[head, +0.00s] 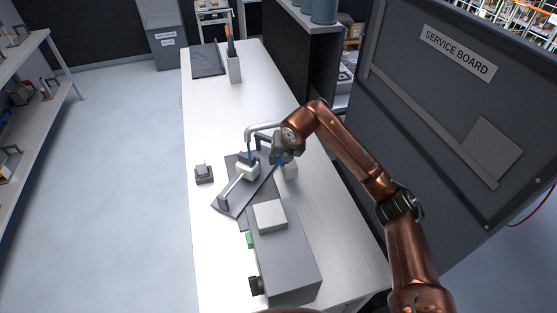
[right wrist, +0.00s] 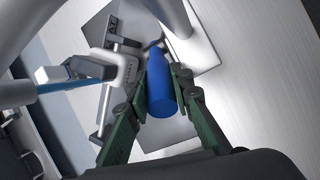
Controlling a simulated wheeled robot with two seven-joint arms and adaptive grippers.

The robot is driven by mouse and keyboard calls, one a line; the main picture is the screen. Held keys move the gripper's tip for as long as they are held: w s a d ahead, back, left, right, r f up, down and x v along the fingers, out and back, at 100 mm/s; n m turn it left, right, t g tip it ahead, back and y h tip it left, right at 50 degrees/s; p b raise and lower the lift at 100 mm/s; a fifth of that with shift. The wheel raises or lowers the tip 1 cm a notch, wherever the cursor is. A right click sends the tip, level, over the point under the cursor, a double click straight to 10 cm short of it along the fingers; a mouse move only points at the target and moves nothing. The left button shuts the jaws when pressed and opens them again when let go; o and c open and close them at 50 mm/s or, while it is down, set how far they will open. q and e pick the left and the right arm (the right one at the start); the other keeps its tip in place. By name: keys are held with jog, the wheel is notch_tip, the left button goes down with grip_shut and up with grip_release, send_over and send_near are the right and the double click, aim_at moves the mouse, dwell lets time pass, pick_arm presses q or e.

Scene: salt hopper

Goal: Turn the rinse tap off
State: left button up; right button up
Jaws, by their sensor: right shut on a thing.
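The rinse tap (head: 262,127) is a pale curved spout over the table, and a thin blue stream of water (head: 249,153) hangs below its end. The stream also shows at the left in the right wrist view (right wrist: 62,86). A blue cylindrical handle (right wrist: 160,96) lies between the dark green fingers of my right gripper (right wrist: 158,92), which is shut on it. In the head view my right gripper (head: 280,157) is beside the tap, on its right, and hides most of the handle. My left gripper is not in view.
A white block-shaped fitting (head: 248,171) is under the stream on a grey plate (head: 228,205). A grey box (head: 285,262) stands nearer on the table (head: 212,120). A small dark block (head: 203,174) sits to the left. The service board (head: 455,110) stands at the right.

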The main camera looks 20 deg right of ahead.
jog(key=shift+r, duration=0.1)
grip_shut()
jog(key=shift+w+r+g+p, duration=0.45)
jog(key=shift+g+p, duration=0.35)
jog(key=shift+p, duration=0.25)
jog(key=shift+w+g+p, duration=0.4)
jog(key=shift+g+p, duration=0.2)
